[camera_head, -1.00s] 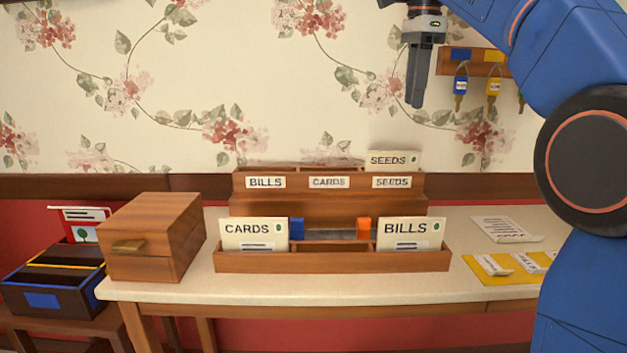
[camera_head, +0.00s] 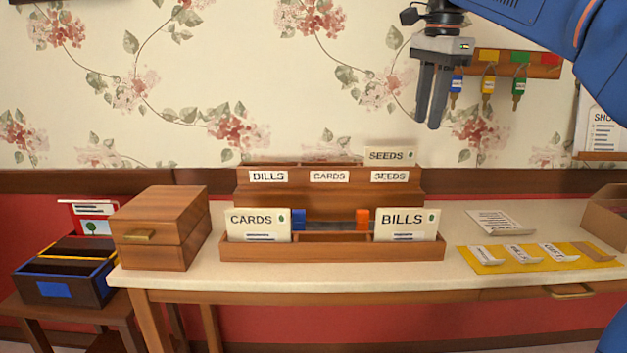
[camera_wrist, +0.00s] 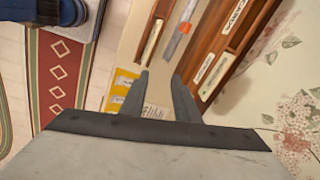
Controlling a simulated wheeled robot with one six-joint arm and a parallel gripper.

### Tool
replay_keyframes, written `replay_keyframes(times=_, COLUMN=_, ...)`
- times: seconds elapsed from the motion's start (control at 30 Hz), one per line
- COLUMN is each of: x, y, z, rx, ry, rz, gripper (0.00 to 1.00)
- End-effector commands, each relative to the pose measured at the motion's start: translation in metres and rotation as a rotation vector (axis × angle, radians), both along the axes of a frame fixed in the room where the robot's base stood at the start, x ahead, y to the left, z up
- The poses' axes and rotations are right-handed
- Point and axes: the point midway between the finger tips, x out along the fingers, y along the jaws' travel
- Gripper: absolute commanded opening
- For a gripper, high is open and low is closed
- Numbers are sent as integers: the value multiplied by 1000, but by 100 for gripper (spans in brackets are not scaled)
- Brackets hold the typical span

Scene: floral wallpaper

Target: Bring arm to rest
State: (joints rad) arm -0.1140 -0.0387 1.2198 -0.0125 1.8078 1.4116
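My gripper (camera_head: 427,124) hangs in the air in front of the wallpaper, above the right side of the desk, with its fingers pointing down. In the wrist view my gripper (camera_wrist: 159,75) shows its two fingers apart with nothing between them. My blue arm comes in from the upper right in the head view. The gripper touches nothing that I can see.
Below stand a tiered wooden sorter (camera_head: 330,200) and a low rack (camera_head: 333,250) with CARDS and BILLS cards. A key rack (camera_head: 545,70) hangs behind my gripper. A drawer box (camera_head: 160,228) stands left, a yellow mat (camera_head: 520,267) with slips right.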

Motion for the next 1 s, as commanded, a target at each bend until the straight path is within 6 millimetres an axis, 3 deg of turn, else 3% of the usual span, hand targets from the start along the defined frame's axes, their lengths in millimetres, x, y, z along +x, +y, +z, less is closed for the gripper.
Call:
replay_keyframes(times=0.17, x=-34, y=-11, z=-33, rx=-26, ry=-33, rz=165, gripper=28)
replay_keyframes(times=0.47, x=-102, y=-28, z=-118, rx=-100, ry=-102, rz=499, gripper=28)
replay_keyframes(times=0.67, x=-150, y=-38, z=-186, rx=-162, ry=-147, rz=718, gripper=28)
replay_keyframes(times=1.0, x=-233, y=-49, z=-319, rx=-294, ry=-206, rz=1076, gripper=28)
